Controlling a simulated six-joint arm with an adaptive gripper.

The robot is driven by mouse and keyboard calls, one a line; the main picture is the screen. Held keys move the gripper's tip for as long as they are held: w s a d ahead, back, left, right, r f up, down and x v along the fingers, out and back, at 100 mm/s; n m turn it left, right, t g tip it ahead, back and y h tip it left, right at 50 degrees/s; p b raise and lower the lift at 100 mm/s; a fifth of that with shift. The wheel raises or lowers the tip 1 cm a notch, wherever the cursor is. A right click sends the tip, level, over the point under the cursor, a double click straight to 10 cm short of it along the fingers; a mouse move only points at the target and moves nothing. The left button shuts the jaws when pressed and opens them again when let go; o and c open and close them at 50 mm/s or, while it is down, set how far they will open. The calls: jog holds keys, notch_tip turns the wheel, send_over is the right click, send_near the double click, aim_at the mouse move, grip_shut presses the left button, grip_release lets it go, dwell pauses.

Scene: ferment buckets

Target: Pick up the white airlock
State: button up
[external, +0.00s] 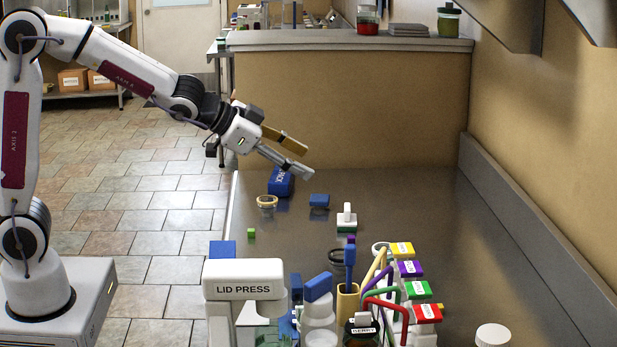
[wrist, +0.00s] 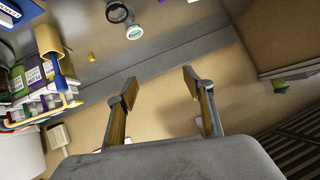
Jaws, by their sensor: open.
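A small white upright piece with a green lower part (external: 347,217) stands on the dark counter in the external view. It may be the white airlock, but it is too small to be sure. In the wrist view a small round white and green piece (wrist: 135,32) lies near the top; I cannot tell whether it is the same thing. My gripper (external: 302,160) is open and empty, high above the far left part of the counter. Its two fingers (wrist: 160,84) stand apart in the wrist view with nothing between them.
The lid press (external: 243,290) stands at the front, beside a tan holder (external: 347,303) and several colour-topped labelled boxes (external: 411,268). A blue box (external: 281,181), a small jar (external: 267,202) and a black ring (external: 338,257) are on the counter.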

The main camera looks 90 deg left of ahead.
jog(key=w+f+m+h, duration=0.1)
jog(key=w+f+h, duration=0.1)
jog(key=w+f, duration=0.2)
jog(key=w+a+f+m+t+h, duration=0.1)
jog(key=w+f+h, duration=0.1)
jog(key=w+f, duration=0.2)
jog(key=w+a+f+m+h, duration=0.1)
jog(key=w+f, duration=0.3)
jog(key=f, duration=0.5)
jog(key=shift+w+a+f+t+h, duration=0.15)
jog(key=shift+w+t+h, duration=0.25)
jog(key=shift+h, duration=0.3)
jog(key=shift+f+h, duration=0.3)
jog(key=shift+f, duration=0.25)
jog(key=shift+x, duration=1.3)
jog(key=shift+f, duration=0.1)
